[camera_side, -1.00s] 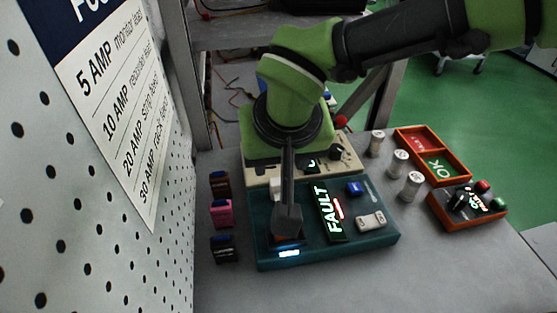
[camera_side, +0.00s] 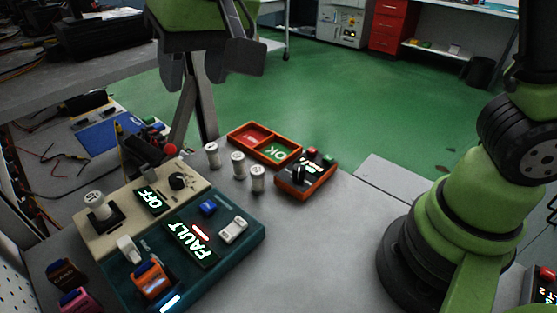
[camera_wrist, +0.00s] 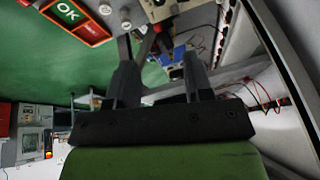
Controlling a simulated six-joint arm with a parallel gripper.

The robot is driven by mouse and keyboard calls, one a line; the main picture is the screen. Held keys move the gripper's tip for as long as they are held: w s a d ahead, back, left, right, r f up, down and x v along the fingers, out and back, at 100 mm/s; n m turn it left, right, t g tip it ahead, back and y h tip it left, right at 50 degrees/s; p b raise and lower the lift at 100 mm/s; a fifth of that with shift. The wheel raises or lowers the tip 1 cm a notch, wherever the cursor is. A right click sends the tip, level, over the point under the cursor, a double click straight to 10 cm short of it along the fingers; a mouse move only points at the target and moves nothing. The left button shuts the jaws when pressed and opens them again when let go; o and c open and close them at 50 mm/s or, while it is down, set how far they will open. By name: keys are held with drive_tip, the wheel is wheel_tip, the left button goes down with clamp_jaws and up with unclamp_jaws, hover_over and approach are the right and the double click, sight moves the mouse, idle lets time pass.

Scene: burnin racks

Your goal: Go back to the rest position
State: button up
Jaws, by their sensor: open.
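My gripper (camera_side: 208,62) is open and empty, high above the bench at the top of the side view. Its two fingers also show apart in the wrist view (camera_wrist: 160,75), with nothing between them. Below it on the grey bench is a teal unit (camera_side: 245,243) with a lit FAULT display (camera_side: 190,244), a red light bar, a blue button and white switches. An orange piece (camera_side: 152,281) sits in its front left part. Behind it is a cream unit (camera_side: 193,190) with an OFF display (camera_side: 152,199), a black knob and a white-capped cylinder (camera_side: 96,205).
Several white-capped cylinders (camera_side: 238,164) stand beside an orange tray (camera_side: 236,135) with an OK section and an orange meter box (camera_side: 318,184). Coloured fuses (camera_side: 66,272) lie at lower left. A shelf post (camera_side: 193,105) stands behind. The bench's right middle is clear.

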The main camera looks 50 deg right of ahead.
drive_tip(key=s+d+r+m+t, duration=0.1)
drive_tip(key=s+d+r, duration=0.4)
drive_tip(key=s+d, duration=0.35)
drive_tip(key=s+d+f+m+t+y, duration=0.1)
drive_tip(key=s+d+f, duration=0.1)
drive_tip(key=s+d, duration=0.3)
drive_tip(key=s, duration=0.4)
drive_tip(key=shift+t, duration=0.4)
drive_tip(key=shift+d, duration=0.1)
idle(3.8)
